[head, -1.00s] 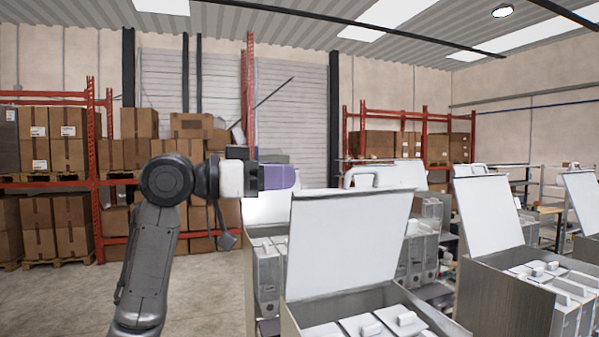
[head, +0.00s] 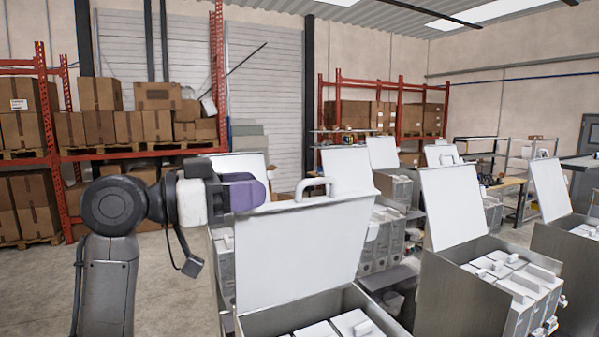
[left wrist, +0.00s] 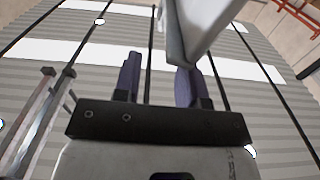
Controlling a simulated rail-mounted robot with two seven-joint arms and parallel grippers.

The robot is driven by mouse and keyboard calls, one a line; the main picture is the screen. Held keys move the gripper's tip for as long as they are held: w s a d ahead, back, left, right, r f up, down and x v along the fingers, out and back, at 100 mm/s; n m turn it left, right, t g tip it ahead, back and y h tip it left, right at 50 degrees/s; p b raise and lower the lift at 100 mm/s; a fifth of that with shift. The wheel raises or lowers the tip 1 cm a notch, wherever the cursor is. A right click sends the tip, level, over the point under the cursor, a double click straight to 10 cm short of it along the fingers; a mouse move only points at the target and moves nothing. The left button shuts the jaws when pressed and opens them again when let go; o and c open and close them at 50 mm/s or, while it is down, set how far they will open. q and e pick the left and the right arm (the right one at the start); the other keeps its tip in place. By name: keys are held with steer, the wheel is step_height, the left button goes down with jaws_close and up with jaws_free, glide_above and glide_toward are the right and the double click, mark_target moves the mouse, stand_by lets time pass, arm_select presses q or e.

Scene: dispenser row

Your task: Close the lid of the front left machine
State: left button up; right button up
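The front left machine (head: 275,322) is a grey metal box with small white-lidded compartments inside. Its white lid (head: 300,250) stands open and nearly upright, with a white looped handle (head: 316,187) at its top edge. My right gripper is not in view.
Another machine (head: 463,305) with its lid (head: 453,205) open stands to the right, and a further open one (head: 568,245) beyond it. More machines stand behind. Shelves with cardboard boxes (head: 100,125) line the back wall. Floor (head: 30,285) is free at the left.

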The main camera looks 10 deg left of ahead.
mark_target(306, 182)
arm_select(q)
steer(key=p+x, duration=0.3)
steer(key=x, duration=0.5)
steer(key=shift+w+r+p, duration=0.15)
steer(key=shift+p, duration=0.15)
steer(key=shift+x, duration=0.75)
steer(key=shift+c, duration=0.2)
jaws_close()
